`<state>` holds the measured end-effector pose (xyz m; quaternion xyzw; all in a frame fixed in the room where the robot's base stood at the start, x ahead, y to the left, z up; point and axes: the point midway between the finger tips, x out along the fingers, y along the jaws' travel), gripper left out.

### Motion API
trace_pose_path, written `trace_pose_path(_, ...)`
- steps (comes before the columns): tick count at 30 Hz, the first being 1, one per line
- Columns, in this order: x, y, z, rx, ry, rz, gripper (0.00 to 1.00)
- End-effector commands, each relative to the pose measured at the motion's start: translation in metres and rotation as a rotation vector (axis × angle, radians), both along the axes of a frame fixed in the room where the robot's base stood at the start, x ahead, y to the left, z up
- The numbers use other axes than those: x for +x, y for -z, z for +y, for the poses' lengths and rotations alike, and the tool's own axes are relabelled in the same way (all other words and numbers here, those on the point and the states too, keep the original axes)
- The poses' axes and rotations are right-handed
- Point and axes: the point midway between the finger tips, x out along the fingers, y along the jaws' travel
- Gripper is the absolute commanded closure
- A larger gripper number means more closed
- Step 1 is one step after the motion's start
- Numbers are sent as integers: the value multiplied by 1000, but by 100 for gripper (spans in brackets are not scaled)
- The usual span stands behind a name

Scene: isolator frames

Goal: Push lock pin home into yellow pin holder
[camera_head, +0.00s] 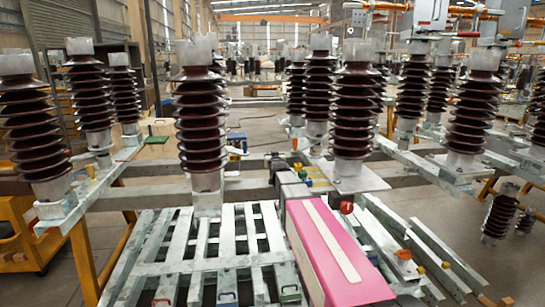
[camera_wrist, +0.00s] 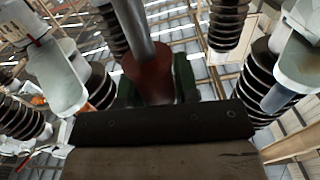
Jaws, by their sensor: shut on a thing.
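In the wrist view my gripper (camera_wrist: 158,85) is shut on a dark red collar-like piece (camera_wrist: 150,75). A grey rod (camera_wrist: 135,25) runs up from this piece. It may be the lock pin, but I cannot tell for certain. The dark green fingers stand on both sides of it. In the head view I cannot make out my gripper clearly. Small yellow parts show there, one on the frame near the middle (camera_head: 308,182) and one at the lower right (camera_head: 420,270). I cannot tell which is the pin holder. No pin tip in a holder can be seen.
Ribbed brown insulators (camera_head: 200,120) stand on metal frames to both sides. A slatted metal frame (camera_head: 150,258) fills the lower middle. A long pink boxy form (camera_head: 312,255) lies over it; I cannot tell whether it is mine. Open floor (camera_head: 450,240) shows at right.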

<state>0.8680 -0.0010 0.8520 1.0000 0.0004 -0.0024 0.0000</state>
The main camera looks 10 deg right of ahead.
Motion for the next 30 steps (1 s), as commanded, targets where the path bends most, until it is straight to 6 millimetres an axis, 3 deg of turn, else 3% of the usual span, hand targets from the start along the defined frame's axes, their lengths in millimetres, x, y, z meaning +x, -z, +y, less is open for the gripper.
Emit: trace_pose_path(30, 0, 22, 0, 0, 0, 0, 96)
